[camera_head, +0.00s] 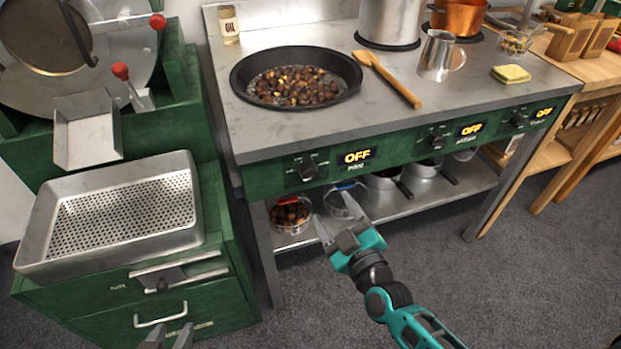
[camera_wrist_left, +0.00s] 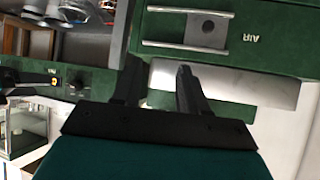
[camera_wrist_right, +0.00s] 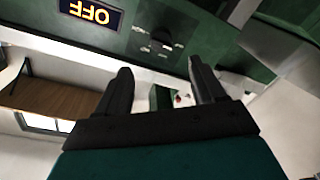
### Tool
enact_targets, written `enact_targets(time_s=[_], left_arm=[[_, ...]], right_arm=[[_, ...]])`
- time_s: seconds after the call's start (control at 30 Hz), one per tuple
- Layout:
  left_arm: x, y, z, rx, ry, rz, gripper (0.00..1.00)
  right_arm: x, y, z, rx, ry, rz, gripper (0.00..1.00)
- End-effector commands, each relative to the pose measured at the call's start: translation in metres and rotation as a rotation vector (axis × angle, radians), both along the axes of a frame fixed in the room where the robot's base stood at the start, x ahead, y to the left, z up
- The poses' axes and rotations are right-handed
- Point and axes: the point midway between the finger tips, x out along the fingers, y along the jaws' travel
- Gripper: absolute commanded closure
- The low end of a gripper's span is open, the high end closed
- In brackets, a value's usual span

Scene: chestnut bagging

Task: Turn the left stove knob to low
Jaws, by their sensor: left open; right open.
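The left stove knob (camera_head: 307,169) is a dark knob on the green front panel, beside a lit display (camera_head: 357,156) reading OFF. In the right wrist view the knob (camera_wrist_right: 163,37) shows between and beyond the fingertips, with the OFF display (camera_wrist_right: 90,12) beside it. My right gripper (camera_head: 342,224) is open and empty, in front of and below the panel, apart from the knob. My left gripper (camera_head: 167,340) is open and empty at the bottom edge of the head view, by the green cabinet's drawers; only its fingertips show there.
A black pan of chestnuts (camera_head: 270,104) sits on the stove top, with a wooden spoon (camera_head: 393,82) beside it. Two more knobs (camera_head: 437,142) (camera_head: 519,119) with OFF displays lie to the right. A perforated metal tray (camera_head: 50,258) tops the green cabinet at left. A shelf holds bowls and pots below.

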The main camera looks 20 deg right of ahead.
Motion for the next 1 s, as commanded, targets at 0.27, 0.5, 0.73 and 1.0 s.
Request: enact_targets(time_s=[0.27,0.5,0.73,1.0], left_arm=[[0.000,-0.005,-0.008,-0.014,0.004,0.000,0.57],[0.003,-0.011,-0.008,-0.023,0.002,-0.007,0.57],[0.006,-0.012,-0.005,-0.027,-0.006,-0.011,0.57],[0.006,-0.011,-0.005,-0.024,-0.007,-0.012,0.57]], right_arm=[[0.058,0.007,0.000,0.001,-0.003,0.000,0.31],[0.094,0.011,-0.001,0.001,-0.001,0.001,0.31],[0.107,0.013,0.000,0.002,0.000,0.000,0.31],[0.108,0.013,0.000,0.001,0.001,0.001,0.32]])
